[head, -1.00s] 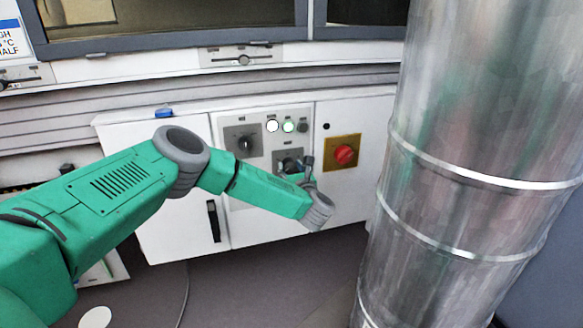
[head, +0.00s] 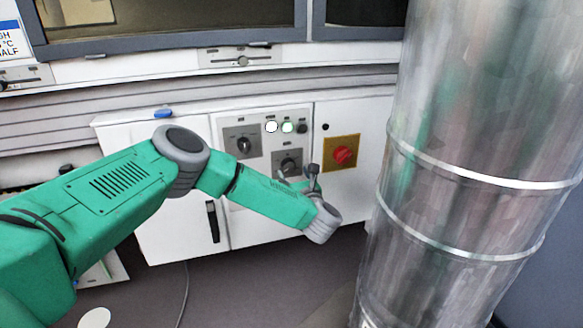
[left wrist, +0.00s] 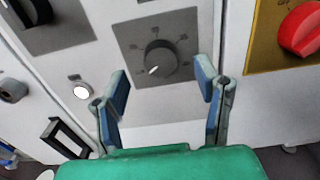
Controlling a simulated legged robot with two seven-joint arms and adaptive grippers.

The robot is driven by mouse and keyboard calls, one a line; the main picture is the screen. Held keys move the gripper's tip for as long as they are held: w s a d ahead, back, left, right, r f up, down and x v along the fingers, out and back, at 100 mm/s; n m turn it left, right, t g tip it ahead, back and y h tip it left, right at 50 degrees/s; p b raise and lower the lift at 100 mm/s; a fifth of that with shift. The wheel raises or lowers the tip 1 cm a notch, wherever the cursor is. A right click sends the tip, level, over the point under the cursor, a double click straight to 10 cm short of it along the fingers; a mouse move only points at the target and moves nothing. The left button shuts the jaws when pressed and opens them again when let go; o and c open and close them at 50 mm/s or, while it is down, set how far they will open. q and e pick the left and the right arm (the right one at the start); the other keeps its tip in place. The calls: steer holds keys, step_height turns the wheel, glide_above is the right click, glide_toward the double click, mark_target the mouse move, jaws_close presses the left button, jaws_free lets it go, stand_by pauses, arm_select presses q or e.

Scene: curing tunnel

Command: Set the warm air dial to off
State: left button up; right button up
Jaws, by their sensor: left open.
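A dark dial on a grey plate (left wrist: 160,58) faces my left gripper in the left wrist view. Its white pointer tip points down and slightly left, and the marks around it are too blurred to read. The same dial (head: 288,165) shows in the head view, low on the white cabinet. A second dial (head: 243,145) sits above and left of it; I cannot read which is labelled warm air. My left gripper (left wrist: 162,86) is open and empty, its blue-padded fingers to either side below the lower dial, apart from it. My right gripper is not in view.
A red rotary switch on a yellow plate (head: 343,154) is right of the dials. Round lamps (head: 288,127) sit above them. A black door handle (head: 213,222) is at lower left. A large metal duct (head: 470,170) stands close on the right.

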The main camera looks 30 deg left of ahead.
arm_select(q)
steer(key=v, duration=0.8)
steer(key=shift+r, duration=0.15)
steer(key=shift+d, duration=0.1)
